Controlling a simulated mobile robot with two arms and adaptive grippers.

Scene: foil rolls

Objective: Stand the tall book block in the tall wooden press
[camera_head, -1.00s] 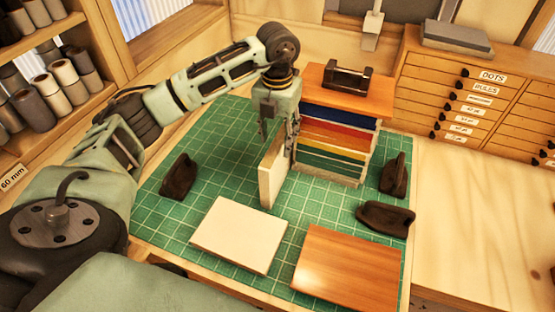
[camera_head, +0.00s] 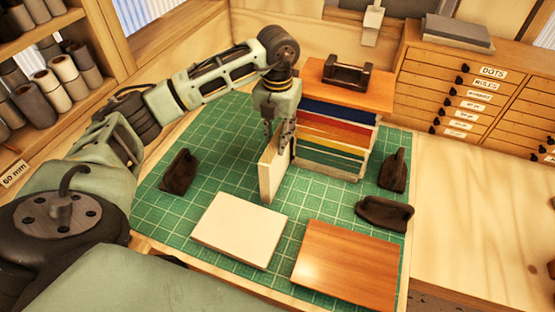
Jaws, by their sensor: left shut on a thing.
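My left gripper (camera_head: 280,137) points down, with its fingers shut on the upper part of a tall cream book block (camera_head: 272,176). The block stands upright, narrow edge toward the view; its lower end is at the green mat, and I cannot tell whether it touches. Right behind it is a tall wooden-topped frame (camera_head: 325,90), which seems to be the press, with blue, red, yellow and green layers in its front. A dark handled piece (camera_head: 347,72) sits on its top. Whether the block touches the frame is hard to tell. My right gripper is not in view.
A cream board (camera_head: 238,229) and an orange-brown wooden board (camera_head: 345,264) lie flat in front on the green mat (camera_head: 190,212). Dark blocks stand at left (camera_head: 180,171) and right (camera_head: 393,171), with another (camera_head: 385,213) nearer. A drawer cabinet (camera_head: 440,80) stands behind right.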

